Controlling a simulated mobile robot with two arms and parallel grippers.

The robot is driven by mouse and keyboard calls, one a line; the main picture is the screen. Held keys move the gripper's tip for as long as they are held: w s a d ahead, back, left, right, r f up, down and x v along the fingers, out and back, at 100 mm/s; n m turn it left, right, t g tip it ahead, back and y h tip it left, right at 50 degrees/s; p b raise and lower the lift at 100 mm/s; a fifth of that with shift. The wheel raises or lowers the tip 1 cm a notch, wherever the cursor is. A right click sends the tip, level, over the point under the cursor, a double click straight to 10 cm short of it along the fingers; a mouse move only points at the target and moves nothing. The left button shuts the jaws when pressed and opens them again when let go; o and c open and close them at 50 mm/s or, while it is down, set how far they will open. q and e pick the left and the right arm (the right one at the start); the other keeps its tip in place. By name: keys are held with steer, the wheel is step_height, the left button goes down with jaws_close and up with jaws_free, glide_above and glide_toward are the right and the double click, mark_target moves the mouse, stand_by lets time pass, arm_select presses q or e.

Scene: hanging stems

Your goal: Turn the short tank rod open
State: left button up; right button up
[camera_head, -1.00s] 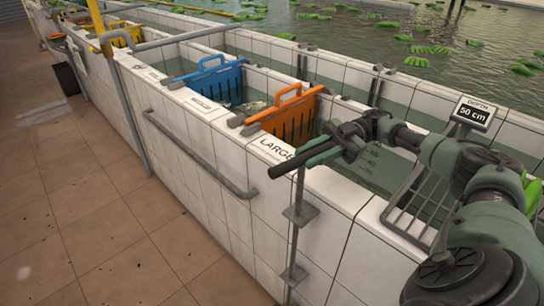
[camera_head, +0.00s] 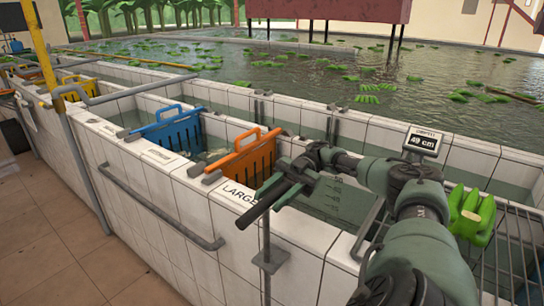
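The tank rod (camera_head: 267,240) stands upright against the outer face of the white tiled wall, held by a small bracket. A dark bar handle (camera_head: 253,212) sits at its top and slants toward the near left, over the wall beside the "LARGE" label. My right gripper (camera_head: 281,192) is at this handle, with its greenish fingers around the bar, and appears shut on it. The fingers partly hide the bar's far end. A depth sign (camera_head: 422,142) behind my arm reads 49 cm. My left gripper is not in view.
An orange slotted gate (camera_head: 252,155) and a blue one (camera_head: 177,133) stand across the tank channel. A grey rail (camera_head: 165,210) runs along the wall's outside. Green bananas (camera_head: 472,213) lie at a wire rack at right. Tiled floor (camera_head: 75,260) is clear at left.

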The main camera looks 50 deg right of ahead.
steer(key=shift+o, duration=0.2)
step_height(320, 180, up, 20)
steer(key=shift+p, duration=0.4)
stand_by(0.6)
